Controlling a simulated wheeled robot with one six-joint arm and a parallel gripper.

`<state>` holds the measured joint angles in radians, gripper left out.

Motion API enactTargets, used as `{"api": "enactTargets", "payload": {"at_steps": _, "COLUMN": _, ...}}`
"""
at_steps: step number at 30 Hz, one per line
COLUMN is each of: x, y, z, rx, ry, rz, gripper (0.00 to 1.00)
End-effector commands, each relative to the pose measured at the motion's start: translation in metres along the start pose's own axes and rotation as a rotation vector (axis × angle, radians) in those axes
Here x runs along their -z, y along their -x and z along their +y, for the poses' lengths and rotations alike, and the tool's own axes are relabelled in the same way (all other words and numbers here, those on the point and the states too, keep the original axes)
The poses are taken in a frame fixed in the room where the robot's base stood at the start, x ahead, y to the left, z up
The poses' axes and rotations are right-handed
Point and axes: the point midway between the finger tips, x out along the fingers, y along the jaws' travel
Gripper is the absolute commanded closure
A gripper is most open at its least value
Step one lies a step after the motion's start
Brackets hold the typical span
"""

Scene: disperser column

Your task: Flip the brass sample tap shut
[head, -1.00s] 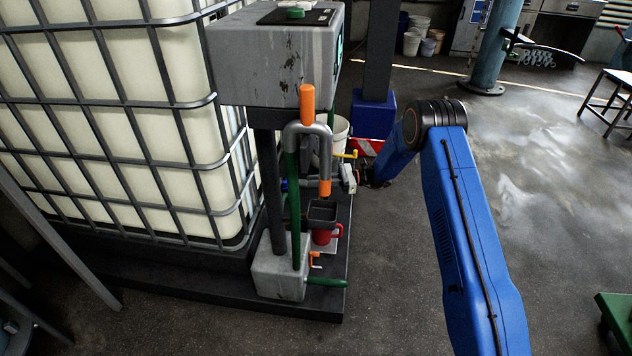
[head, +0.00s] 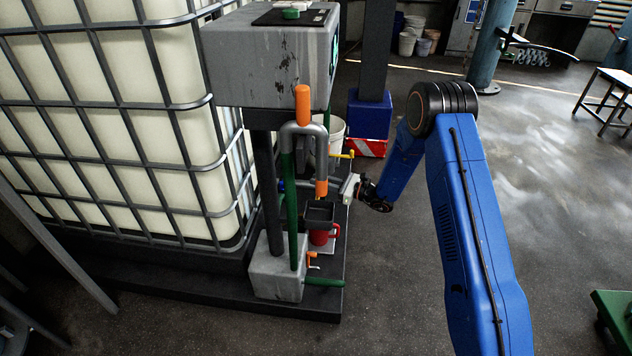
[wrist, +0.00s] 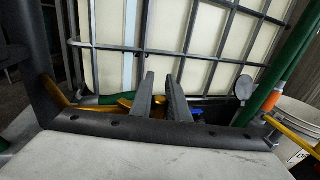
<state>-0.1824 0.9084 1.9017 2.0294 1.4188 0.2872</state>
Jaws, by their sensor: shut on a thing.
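The brass sample tap (wrist: 122,103) shows in the wrist view as a gold-coloured piece low in front of the caged tank, beside and behind my fingers. My gripper (wrist: 161,82) has its two dark fingers on either side of a narrow gap and is shut on the tap; the exact contact is partly hidden by the fingers and the dark bar in front. In the head view my gripper (head: 350,187) is at the right side of the disperser column. The tap cannot be clearly made out there.
The grey column (head: 270,60) with its orange-sleeved pipe (head: 302,105) stands left of my gripper. A yellow handle (head: 342,156) is just above it.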

Motion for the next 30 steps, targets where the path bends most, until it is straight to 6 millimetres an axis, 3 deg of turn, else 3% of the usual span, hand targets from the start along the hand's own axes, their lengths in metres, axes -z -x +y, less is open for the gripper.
{"api": "enactTargets", "payload": {"at_steps": 15, "x": 0.000, "y": 0.020, "z": 0.001, "rx": 0.421, "ry": -0.001, "rz": 0.004, "gripper": 1.00}}
{"api": "enactTargets", "payload": {"at_steps": 30, "x": 0.000, "y": 0.029, "z": 0.001, "rx": 0.574, "ry": 0.000, "rz": 0.005, "gripper": 1.00}}
